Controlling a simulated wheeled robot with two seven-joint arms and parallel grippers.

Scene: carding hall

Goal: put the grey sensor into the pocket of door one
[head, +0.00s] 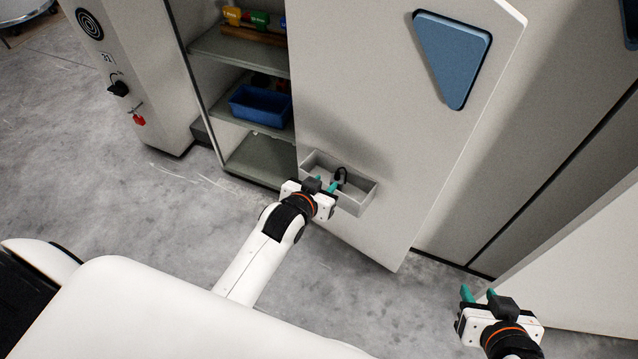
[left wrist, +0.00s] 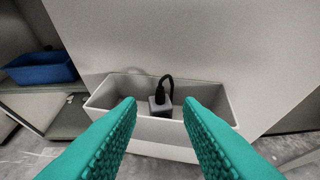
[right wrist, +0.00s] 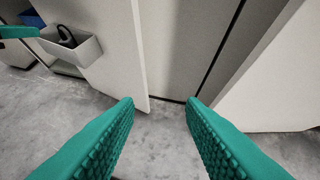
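The grey sensor (left wrist: 160,106), a small block with a black looped cable, sits inside the pocket (left wrist: 108,90), an open grey tray on the inner face of the cabinet door (head: 365,120). In the head view the pocket (head: 360,195) is partly hidden by my left gripper (head: 325,186), and mainly the black cable (head: 341,176) shows. My left gripper is open in front of the pocket, its teal fingers apart with the sensor visible between and beyond them, not gripped. My right gripper (head: 480,294) is open and empty, low at the right, away from the pocket.
The open cabinet holds a blue bin (head: 262,105) and several coloured items (head: 255,18) on shelves. A blue triangular plate (head: 452,55) is on the door. The grey floor (head: 130,215) is clear.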

